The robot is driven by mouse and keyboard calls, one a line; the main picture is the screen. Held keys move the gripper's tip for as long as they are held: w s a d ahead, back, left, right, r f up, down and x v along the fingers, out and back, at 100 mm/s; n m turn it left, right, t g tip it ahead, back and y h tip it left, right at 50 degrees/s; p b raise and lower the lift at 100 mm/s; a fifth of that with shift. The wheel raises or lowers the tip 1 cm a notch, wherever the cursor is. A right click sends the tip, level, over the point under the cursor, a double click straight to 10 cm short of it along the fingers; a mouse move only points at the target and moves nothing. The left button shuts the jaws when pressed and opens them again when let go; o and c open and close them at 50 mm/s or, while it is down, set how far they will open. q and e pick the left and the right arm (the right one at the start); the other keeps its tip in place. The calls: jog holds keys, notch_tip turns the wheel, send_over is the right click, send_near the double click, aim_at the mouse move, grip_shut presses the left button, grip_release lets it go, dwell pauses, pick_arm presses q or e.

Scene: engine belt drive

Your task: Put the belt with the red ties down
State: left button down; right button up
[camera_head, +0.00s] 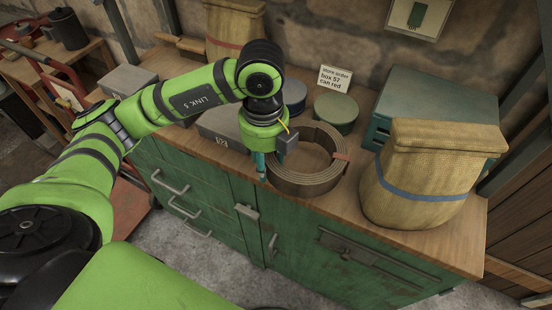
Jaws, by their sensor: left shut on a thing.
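The belt with the red ties (312,184) is a brown coiled ring on the wooden top of the green cabinet, near its front edge. A red tie (341,157) shows on its right side. My left gripper (264,169) points down at the belt's left side and is shut on its band. I cannot tell whether the belt rests fully on the top or is slightly above it. The gripper hides part of the belt's left side. My right gripper is not in view.
A burlap sack with a blue band (420,192) stands close on the right. Behind the belt are a round green tin (336,112), a handwritten card (335,78) and a teal metal box (440,95). A grey box (222,128) stands left of the gripper. The cabinet's wooden top (345,207) ends just in front.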

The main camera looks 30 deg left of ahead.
pick_arm(q)
jog(key=w+f, duration=0.1)
jog(key=w, duration=0.2)
jog(key=w+a+f+p, duration=0.1)
jog(key=shift+w+f, duration=0.3)
jog(key=shift+w, duration=0.05)
notch_tip(320, 180, down, 4)
jog(key=shift+r+p, duration=0.15)
jog(key=shift+p, duration=0.5)
jog(key=shift+f, duration=0.25)
jog(key=c, duration=0.7)
grip_release()
jog(key=shift+o, duration=0.2)
